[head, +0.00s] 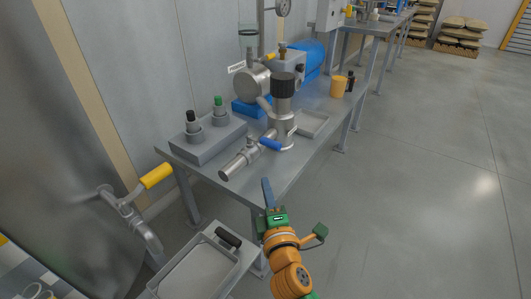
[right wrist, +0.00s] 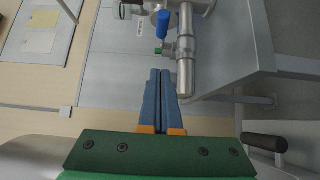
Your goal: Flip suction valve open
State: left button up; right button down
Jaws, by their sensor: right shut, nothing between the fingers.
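A steel pipe (head: 240,161) with a valve and a blue lever handle (head: 270,144) sticks out toward the front of the grey table. The blue handle also shows in the right wrist view (right wrist: 163,25), beside the pipe (right wrist: 186,60). Another valve with a yellow handle (head: 156,176) sits on the steel vessel at the left. No label tells which is the suction valve. My right gripper (head: 267,182) is shut and empty, in front of the table edge and apart from the blue handle. Its closed blue fingers (right wrist: 160,75) point toward the pipe. My left gripper is out of view.
Floor at right is clear.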

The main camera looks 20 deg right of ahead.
jog(key=b, duration=0.2)
send_near(265, 144)
jog(key=w+a, duration=0.2)
jog(key=w, duration=0.1)
jog(key=shift+w+d+f, duration=0.1)
jog(key=shift+w+d, duration=1)
jog(key=shift+w, duration=0.1)
jog(key=shift+w+d, duration=0.2)
jog(key=shift+d, duration=0.05)
pick_arm(q)
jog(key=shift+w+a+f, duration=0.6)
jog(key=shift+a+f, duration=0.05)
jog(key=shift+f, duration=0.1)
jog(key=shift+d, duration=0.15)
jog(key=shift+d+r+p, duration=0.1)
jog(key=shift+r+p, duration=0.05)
jog(key=shift+p, duration=0.2)
pick_arm(e)
jog(key=shift+d, duration=0.1)
